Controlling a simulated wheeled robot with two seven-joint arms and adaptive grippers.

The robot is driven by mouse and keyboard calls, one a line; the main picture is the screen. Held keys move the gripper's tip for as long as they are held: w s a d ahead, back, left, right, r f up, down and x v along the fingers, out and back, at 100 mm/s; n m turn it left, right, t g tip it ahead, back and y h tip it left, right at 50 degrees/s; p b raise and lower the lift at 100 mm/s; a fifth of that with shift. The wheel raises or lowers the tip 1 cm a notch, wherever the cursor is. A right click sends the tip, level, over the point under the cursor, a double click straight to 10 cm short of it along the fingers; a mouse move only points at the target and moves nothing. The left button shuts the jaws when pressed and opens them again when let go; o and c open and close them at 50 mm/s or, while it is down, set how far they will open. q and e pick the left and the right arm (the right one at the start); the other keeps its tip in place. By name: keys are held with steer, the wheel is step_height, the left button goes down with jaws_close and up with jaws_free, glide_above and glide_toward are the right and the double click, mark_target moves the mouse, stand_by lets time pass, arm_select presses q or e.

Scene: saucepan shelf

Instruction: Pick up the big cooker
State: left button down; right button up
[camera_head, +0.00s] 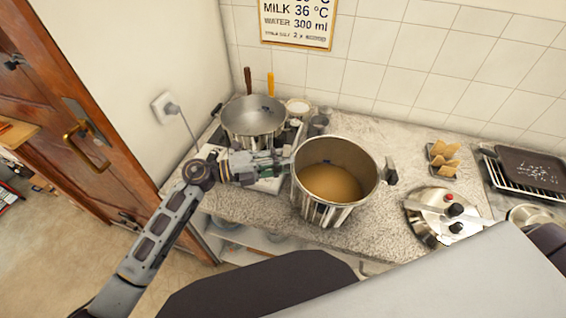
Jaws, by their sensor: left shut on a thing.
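The big cooker (328,212) is a tall, shiny metal pot at the middle of the view. Its lid is off and its inside looks brown toward the bottom. It is upright, and I cannot tell whether it rests on the counter or is held above it. A dark handle (390,172) sticks out on its right. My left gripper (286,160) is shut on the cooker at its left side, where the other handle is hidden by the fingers. My right gripper is out of view.
A wide steel pan (252,118) stands behind my left gripper near the wall. A metal lid (440,214) lies on the granite counter (395,232) to the right. A small tray of brown pieces (443,160) and a black rack (530,170) are farther right. A wooden door (75,110) stands left.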

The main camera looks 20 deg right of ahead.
arm_select(q)
steer(key=shift+r, duration=4.65)
steer(key=shift+s+a+f+p, duration=0.1)
steer(key=shift+a+p, duration=0.05)
steer(key=shift+p, duration=0.25)
